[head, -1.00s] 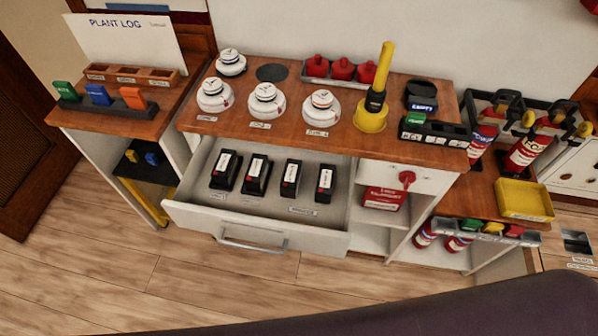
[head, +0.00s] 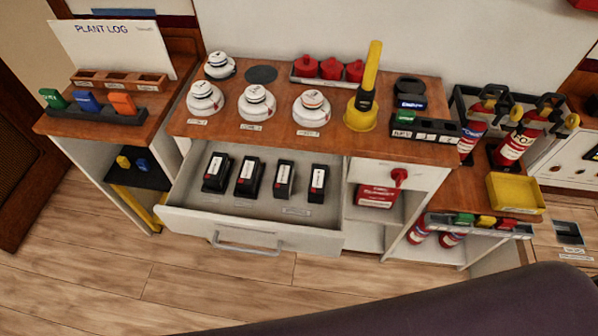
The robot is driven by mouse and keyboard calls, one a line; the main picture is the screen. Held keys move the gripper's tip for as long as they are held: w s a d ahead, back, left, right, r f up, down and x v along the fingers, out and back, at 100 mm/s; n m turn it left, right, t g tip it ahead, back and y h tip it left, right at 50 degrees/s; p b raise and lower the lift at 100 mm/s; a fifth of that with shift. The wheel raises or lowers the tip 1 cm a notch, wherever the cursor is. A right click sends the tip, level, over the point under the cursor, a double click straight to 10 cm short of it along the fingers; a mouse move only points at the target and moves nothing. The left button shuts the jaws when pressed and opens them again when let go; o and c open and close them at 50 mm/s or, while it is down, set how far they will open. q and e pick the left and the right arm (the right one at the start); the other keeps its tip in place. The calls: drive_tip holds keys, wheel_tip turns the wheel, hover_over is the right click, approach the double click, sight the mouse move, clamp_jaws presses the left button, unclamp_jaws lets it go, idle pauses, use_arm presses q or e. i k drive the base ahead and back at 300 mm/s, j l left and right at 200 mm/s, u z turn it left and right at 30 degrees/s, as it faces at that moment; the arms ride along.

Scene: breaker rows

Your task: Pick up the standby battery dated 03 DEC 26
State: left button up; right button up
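Several black batteries with white labels stand in a row in the open drawer (head: 190,218). From left to right I see the first battery (head: 216,173), the second battery (head: 248,177), the third battery (head: 284,180) and the rightmost battery (head: 318,183). Their label print is too small to read, so I cannot tell which is dated 03 DEC 26. Neither of my grippers is in view.
A red box (head: 376,196) sits in the right shelf. A yellow tray (head: 515,193) and fire extinguishers (head: 513,145) are at right.

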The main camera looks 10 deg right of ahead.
sight(216, 173)
drive_tip(key=l+u, duration=0.2)
drive_tip(key=l, duration=0.35)
drive_tip(key=l+u, duration=0.25)
drive_tip(key=l, duration=0.25)
drive_tip(key=k+l+u, duration=0.2)
drive_tip(key=l, duration=0.3)
